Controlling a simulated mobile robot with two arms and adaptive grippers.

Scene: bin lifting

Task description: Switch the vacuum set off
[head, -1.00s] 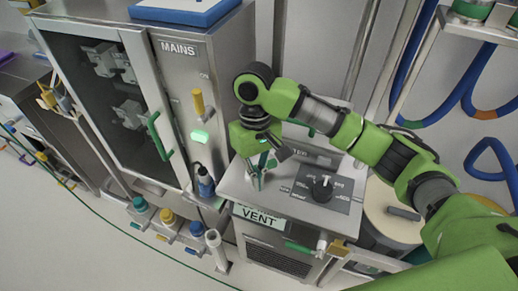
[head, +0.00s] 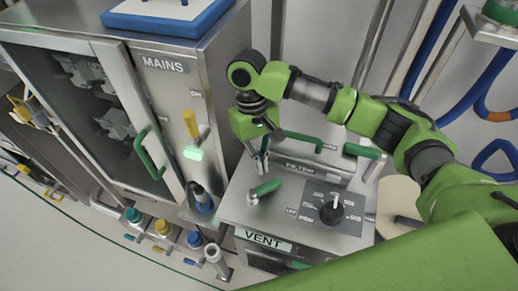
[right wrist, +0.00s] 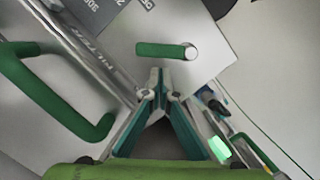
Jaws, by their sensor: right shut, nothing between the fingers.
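The steel unit labelled VENT (head: 228,212) stands at centre; its top carries a short green lever (head: 265,188) and a black rotary knob (head: 332,211) on a dark scale plate. The green lever also shows in the right wrist view (right wrist: 162,51), lying sideways from a round metal pivot. My right gripper (head: 260,172) is shut and empty, just behind the lever; in the right wrist view its fingertips (right wrist: 160,72) meet close to the lever. I cannot tell whether they touch it. My left gripper is not in view. No label reading vacuum is legible.
The MAINS cabinet (head: 220,80) at left has a yellow lever (head: 190,124), a lit green lamp (head: 193,153) and a green door handle (head: 149,156). A green bar handle (head: 304,138) is behind my right gripper. Several coloured valves are low at left. Blue hoses hang at right.

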